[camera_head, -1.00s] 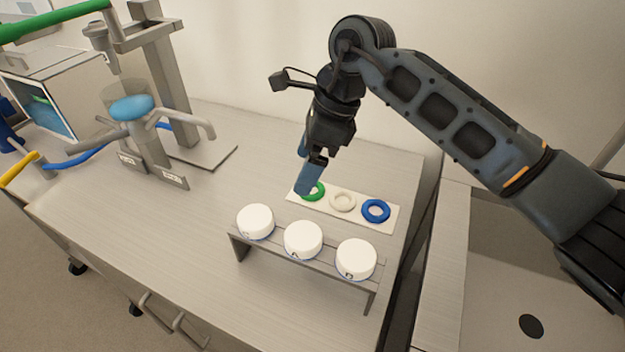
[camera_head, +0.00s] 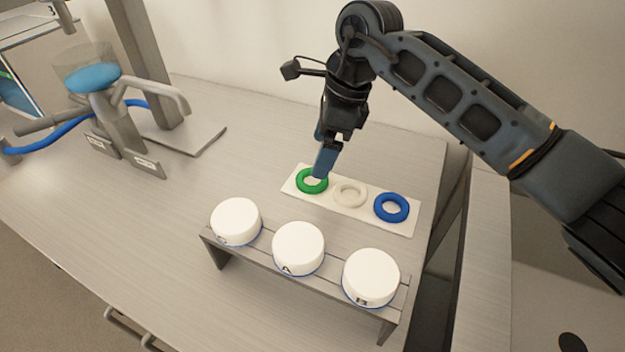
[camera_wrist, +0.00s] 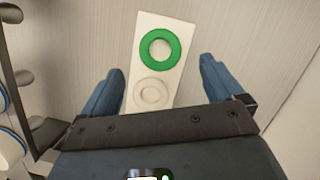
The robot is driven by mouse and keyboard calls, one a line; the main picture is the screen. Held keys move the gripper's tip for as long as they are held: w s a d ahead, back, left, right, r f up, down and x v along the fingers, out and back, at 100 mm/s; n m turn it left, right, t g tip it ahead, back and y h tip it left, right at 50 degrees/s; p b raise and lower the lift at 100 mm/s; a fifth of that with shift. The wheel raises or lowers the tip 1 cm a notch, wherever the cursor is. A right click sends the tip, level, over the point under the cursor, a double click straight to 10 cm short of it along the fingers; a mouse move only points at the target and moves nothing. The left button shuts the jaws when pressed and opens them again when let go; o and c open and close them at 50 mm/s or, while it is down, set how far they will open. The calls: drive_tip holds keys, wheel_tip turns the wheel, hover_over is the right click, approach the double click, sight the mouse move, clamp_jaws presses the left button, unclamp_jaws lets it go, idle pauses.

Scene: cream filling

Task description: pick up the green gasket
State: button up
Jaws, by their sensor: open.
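The green gasket (camera_head: 312,181) is a ring lying flat at the left end of a white mat (camera_head: 336,203). In the wrist view the green gasket (camera_wrist: 160,34) lies at the top of the mat (camera_wrist: 147,19), ahead of the fingers. My gripper (camera_head: 322,172) hangs over the mat's left end, beside or above the green gasket; the exact height is hard to tell. In the wrist view my gripper (camera_wrist: 160,82) is open and empty, its two blue fingers on either side of the mat. A white gasket (camera_head: 349,194) and a blue gasket (camera_head: 391,207) lie on the same mat.
A grey rack (camera_head: 218,248) with three white lidded jars, such as the middle one (camera_head: 298,247), stands in front of the mat. A machine with a blue-filled bowl (camera_head: 92,77) stands at the left. A wall is behind. The table between machine and mat is clear.

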sight(311, 183)
drive_tip(key=x, duration=0.6)
drive_tip(key=shift+d+f+p, duration=0.15)
drive_tip(key=shift+f+p, duration=0.15)
drive_tip(key=shift+p, duration=0.05)
drive_tip(key=shift+c, duration=0.3)
drive_tip(key=c, duration=1.1)
